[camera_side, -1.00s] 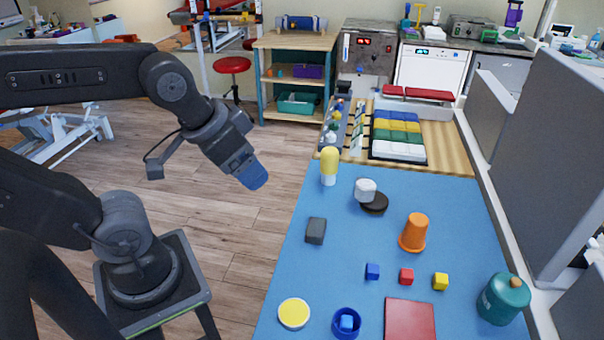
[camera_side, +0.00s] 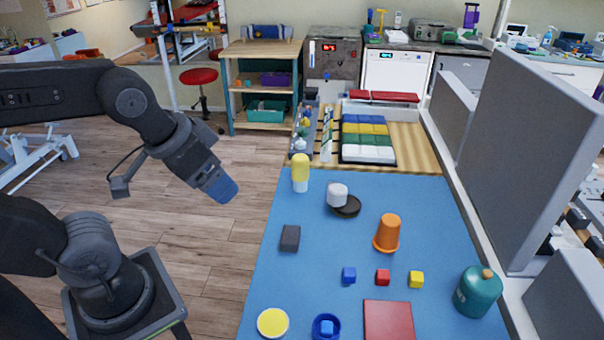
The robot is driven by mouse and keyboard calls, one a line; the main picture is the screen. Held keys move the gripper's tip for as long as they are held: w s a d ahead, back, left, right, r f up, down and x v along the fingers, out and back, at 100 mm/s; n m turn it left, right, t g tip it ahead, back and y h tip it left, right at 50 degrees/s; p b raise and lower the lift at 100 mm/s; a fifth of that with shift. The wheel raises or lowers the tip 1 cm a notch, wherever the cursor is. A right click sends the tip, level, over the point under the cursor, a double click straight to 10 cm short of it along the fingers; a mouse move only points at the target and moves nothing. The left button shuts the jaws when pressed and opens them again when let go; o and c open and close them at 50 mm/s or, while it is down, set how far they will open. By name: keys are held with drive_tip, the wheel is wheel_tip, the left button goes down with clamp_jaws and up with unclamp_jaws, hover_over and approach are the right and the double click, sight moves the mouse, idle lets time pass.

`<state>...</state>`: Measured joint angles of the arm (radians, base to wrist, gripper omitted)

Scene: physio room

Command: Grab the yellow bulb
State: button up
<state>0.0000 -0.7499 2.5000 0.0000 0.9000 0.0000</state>
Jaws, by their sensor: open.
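A yellow bulb (camera_side: 300,166) with a white lower part stands upright at the far left of the blue table mat (camera_side: 330,234). My gripper (camera_side: 222,190) has blue fingertips and hangs in the air left of the mat, pointing down and to the right. It is open, with nothing seen in it, and it is apart from the bulb, to its left. The gap between its fingers is hard to see from this side.
A white knob-like piece (camera_side: 337,195) by a dark disc (camera_side: 347,207), a grey block (camera_side: 290,238), an orange cup (camera_side: 387,233), small cubes and a green pot (camera_side: 478,291) stand on the mat. Grey panels (camera_side: 540,150) line the right. Wooden floor is clear under my gripper.

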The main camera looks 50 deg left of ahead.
drive_tip(key=shift+o, duration=0.4)
drive_tip(key=m+t+y, duration=0.4)
drive_tip(key=m+y, duration=1.1)
drive_tip(key=m, duration=0.9)
hover_over(301, 176)
drive_tip(key=v, duration=0.5)
wheel_tip(301, 176, down, 17)
drive_tip(key=shift+m, duration=0.4)
wheel_tip(301, 176, down, 8)
drive_tip(key=shift+f, duration=0.25)
drive_tip(key=shift+x, duration=3.8)
drive_tip(key=shift+c, duration=0.4)
